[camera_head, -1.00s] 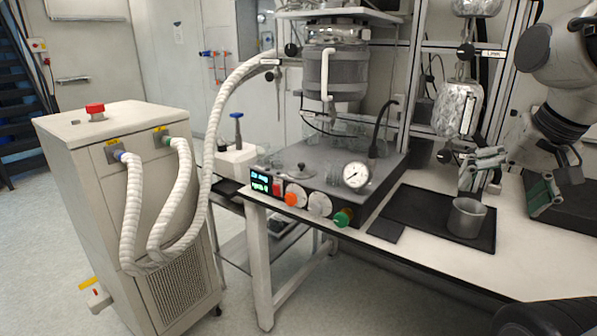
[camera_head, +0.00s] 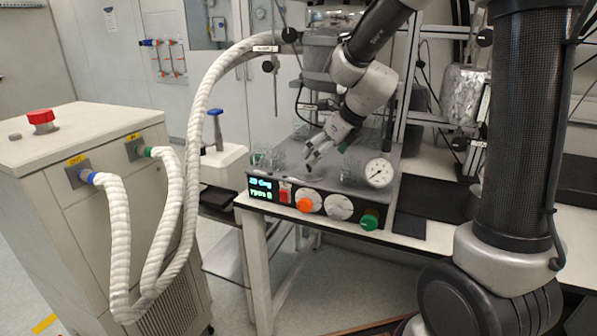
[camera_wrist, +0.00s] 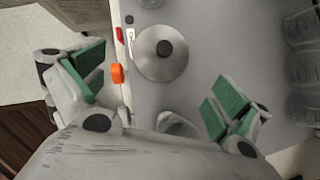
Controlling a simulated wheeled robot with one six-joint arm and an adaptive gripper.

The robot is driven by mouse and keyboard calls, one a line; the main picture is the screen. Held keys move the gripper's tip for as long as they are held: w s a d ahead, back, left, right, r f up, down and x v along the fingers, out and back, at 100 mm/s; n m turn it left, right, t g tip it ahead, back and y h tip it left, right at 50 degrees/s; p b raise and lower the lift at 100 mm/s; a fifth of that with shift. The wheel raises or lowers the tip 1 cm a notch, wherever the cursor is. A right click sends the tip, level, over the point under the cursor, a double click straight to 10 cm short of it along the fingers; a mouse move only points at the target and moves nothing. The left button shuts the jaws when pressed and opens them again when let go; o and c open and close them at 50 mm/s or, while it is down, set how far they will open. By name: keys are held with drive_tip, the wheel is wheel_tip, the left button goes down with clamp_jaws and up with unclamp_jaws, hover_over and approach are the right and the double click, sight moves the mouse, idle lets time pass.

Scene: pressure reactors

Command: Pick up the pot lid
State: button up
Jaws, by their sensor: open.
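The pot lid (camera_wrist: 158,62) is a round, shiny metal disc with a black knob at its centre. In the wrist view it lies on the grey top of the reactor unit, up and ahead of my fingers. My gripper (camera_wrist: 157,90) is open, its green-padded fingers wide apart with the lid not between them. In the head view my gripper (camera_head: 313,150) hangs low over the front of the unit's top. There my gripper and the clutter make the lid hard to make out.
Glass vessels (camera_wrist: 302,70) stand on the unit's top to the right in the wrist view. A round gauge (camera_head: 379,172) and a row of knobs line the unit's front. A chiller (camera_head: 85,200) with white hoses stands at the left.

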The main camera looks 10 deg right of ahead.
sight(310, 169)
drive_tip(key=x, duration=0.7)
drive_tip(key=shift+w+a, duration=0.15)
drive_tip(key=shift+w, duration=0.4)
drive_tip(key=shift+c, duration=0.2)
drive_tip(key=c, duration=1)
